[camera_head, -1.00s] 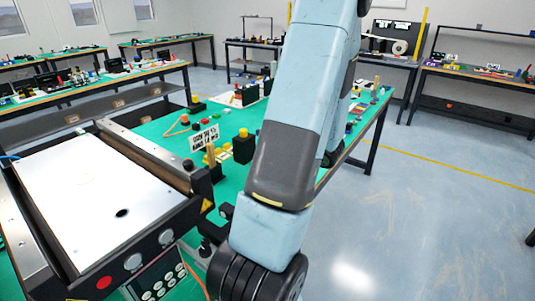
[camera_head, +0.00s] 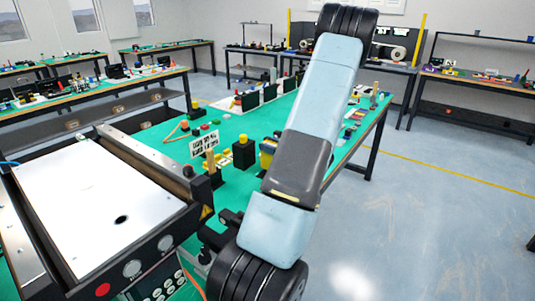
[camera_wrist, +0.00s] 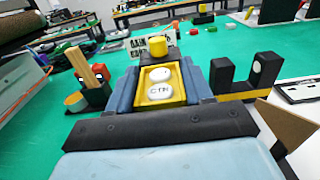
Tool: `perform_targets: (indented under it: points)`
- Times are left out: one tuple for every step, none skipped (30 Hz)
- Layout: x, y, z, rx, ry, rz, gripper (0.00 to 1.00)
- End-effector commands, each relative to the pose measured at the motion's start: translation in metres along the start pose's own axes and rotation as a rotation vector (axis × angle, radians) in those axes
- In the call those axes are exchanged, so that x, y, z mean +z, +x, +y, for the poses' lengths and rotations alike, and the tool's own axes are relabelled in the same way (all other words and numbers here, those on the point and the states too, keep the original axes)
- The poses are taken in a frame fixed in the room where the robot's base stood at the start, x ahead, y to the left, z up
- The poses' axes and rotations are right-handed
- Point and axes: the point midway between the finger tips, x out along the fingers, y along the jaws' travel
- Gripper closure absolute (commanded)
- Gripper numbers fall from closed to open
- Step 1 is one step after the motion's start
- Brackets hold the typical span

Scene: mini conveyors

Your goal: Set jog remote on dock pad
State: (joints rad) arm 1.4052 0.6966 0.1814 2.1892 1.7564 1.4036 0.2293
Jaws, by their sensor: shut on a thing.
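In the wrist view the jog remote (camera_wrist: 180,97) is a yellow-framed piece with two pale round buttons, one marked with letters. It lies between the blue-grey fingers of my gripper (camera_wrist: 162,80), which is shut on it. The remote points away from the wrist camera over the green table top. In the head view my arm covers most of the hand; a yellow and dark blue patch (camera_head: 267,152) shows beside the arm, and I cannot tell what it is. I cannot pick out the dock pad with certainty.
A black box with a yellow knob (camera_head: 243,150) and a lettered sign (camera_head: 204,143) stand on the green table. A black two-post bracket (camera_wrist: 221,76) stands right of the remote, near a white panel (camera_wrist: 302,88). A conveyor (camera_head: 95,210) fills the left of the head view.

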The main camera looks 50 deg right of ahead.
Motion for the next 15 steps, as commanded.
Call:
perform_targets:
  points:
    - [-0.007, 0.000, 0.001, 0.000, 0.004, 0.000, 1.00]
    - [-0.011, 0.000, 0.001, 0.000, 0.004, 0.000, 1.00]
    - [-0.016, 0.000, 0.001, 0.000, 0.004, 0.000, 1.00]
    - [-0.020, 0.000, 0.001, 0.000, 0.004, 0.000, 1.00]
    - [-0.023, 0.000, 0.001, 0.000, 0.003, 0.000, 1.00]
    - [-0.026, 0.000, 0.001, 0.000, 0.002, 0.000, 1.00]
    - [-0.027, 0.000, 0.001, 0.000, 0.002, 0.000, 1.00]
    - [-0.028, 0.000, 0.001, 0.000, 0.001, 0.000, 1.00]
    - [-0.028, 0.000, 0.001, 0.000, 0.000, 0.000, 1.00]
    - [-0.028, 0.000, 0.001, 0.000, -0.001, 0.000, 1.00]
    - [-0.028, 0.000, 0.001, 0.000, -0.001, 0.000, 1.00]
    - [-0.028, 0.000, 0.001, 0.001, 0.000, 0.000, 1.00]
    - [-0.028, 0.000, 0.001, 0.001, 0.000, 0.000, 1.00]
    - [-0.028, 0.000, 0.001, 0.001, 0.000, 0.000, 1.00]
    - [-0.028, 0.000, 0.001, 0.001, 0.000, 0.000, 1.00]
